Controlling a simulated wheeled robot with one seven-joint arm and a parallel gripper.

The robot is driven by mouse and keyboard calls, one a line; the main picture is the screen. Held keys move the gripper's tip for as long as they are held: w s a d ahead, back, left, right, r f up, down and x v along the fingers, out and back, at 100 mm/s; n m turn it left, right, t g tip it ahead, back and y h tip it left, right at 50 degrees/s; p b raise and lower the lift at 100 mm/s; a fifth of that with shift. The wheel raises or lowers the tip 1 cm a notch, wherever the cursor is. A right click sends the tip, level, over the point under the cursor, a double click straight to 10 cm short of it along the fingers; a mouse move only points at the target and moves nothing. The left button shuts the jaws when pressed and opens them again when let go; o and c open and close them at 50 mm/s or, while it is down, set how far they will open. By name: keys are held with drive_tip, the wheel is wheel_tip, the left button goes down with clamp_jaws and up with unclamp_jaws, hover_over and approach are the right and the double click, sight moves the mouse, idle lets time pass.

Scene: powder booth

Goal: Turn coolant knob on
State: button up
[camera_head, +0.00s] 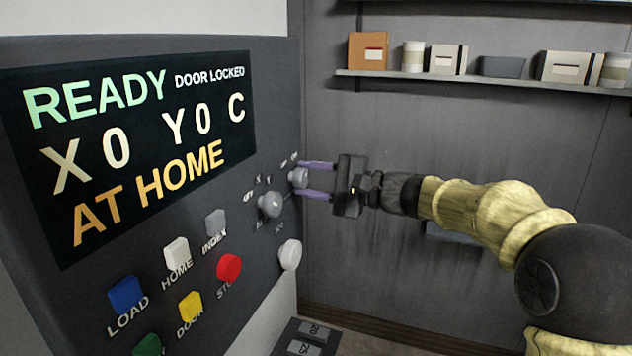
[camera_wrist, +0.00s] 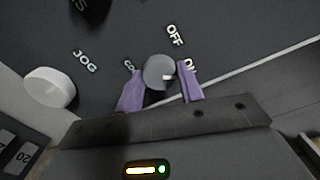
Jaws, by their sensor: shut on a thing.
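The coolant knob (camera_head: 298,178) is a small grey round knob at the right edge of the control panel (camera_head: 272,110). In the wrist view the knob (camera_wrist: 159,72) shows a white mark pointing right, towards the partly hidden "ON" label; "OFF" is printed above it. My gripper (camera_head: 312,179) reaches in from the right with its purple fingers on either side of the knob. In the wrist view my gripper (camera_wrist: 160,92) is shut on the knob, one finger at each side. The left finger covers part of the label beside the knob.
A larger grey knob (camera_head: 270,205) sits just left of the coolant knob, and a white round knob (camera_head: 290,254) is below. Coloured buttons, including a red one (camera_head: 229,268), fill the lower panel. A shelf (camera_head: 480,83) with boxes and jars hangs on the back wall.

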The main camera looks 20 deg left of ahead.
drive_tip(key=shift+s+a+r+m, duration=0.1)
drive_tip(key=shift+s+m, duration=0.05)
drive_tip(key=shift+m, duration=0.55)
drive_tip(key=o, duration=1)
drive_tip(key=shift+a, duration=0.1)
drive_tip(key=shift+d+f, duration=0.2)
drive_tip(key=shift+d, duration=0.35)
drive_tip(key=d+b, duration=0.1)
drive_tip(key=d, duration=0.4)
drive_tip(key=s+d+b, duration=0.1)
drive_tip(key=d+b, duration=0.1)
drive_tip(key=d, duration=0.4)
drive_tip(key=d+b, duration=0.1)
drive_tip(key=d, duration=0.4)
drive_tip(key=shift+s+d+r, duration=0.1)
drive_tip(key=shift+s+d, duration=0.05)
drive_tip(key=shift+d, duration=0.05)
